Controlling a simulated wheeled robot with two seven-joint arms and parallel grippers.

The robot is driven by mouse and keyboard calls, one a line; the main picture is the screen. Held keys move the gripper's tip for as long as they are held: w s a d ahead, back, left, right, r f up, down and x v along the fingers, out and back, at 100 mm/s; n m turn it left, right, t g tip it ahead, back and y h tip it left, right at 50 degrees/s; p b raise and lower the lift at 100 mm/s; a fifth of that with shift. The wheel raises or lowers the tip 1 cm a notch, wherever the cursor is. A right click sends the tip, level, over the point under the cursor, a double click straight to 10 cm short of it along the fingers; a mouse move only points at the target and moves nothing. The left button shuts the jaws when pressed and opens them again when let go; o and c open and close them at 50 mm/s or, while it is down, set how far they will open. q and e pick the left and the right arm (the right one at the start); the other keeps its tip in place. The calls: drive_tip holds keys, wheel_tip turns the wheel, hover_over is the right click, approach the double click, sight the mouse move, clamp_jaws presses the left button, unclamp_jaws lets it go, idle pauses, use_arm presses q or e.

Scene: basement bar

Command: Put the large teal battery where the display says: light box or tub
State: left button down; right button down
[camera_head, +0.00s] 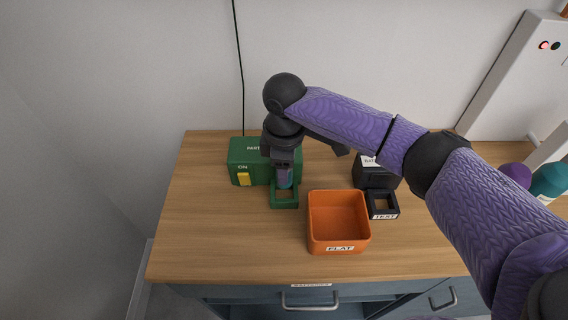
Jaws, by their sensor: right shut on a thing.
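My right gripper (283,170) points down at the green light box and is shut on a small teal battery-like piece (285,182), mostly hidden by the fingers. The piece is upright at the green square socket (285,204) in front of the box; I cannot tell whether it sits inside or just above. The green light box (240,159) has a yellow switch by the word ON. The orange tub (338,240) labelled FLAT stands to the right. The black tester (375,178), with a TEST socket (383,211), is partly behind my arm; its display is not readable. My left gripper is out of view.
A teal cylinder (550,181) and a purple round-topped object (517,174) stand at the right edge of the wooden counter (205,235). A white panel (510,85) leans at the back right. The counter's left side is clear.

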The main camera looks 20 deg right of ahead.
wheel_tip(320, 180, down, 2)
drive_tip(key=shift+f+b, duration=0.1)
drive_tip(key=shift+b, duration=0.65)
drive_tip(key=shift+f, duration=0.55)
drive_tip(key=shift+f+b, duration=0.3)
drive_tip(key=shift+f, duration=0.75)
drive_tip(key=shift+c, duration=0.7)
unclamp_jaws()
drive_tip(key=shift+r, duration=0.1)
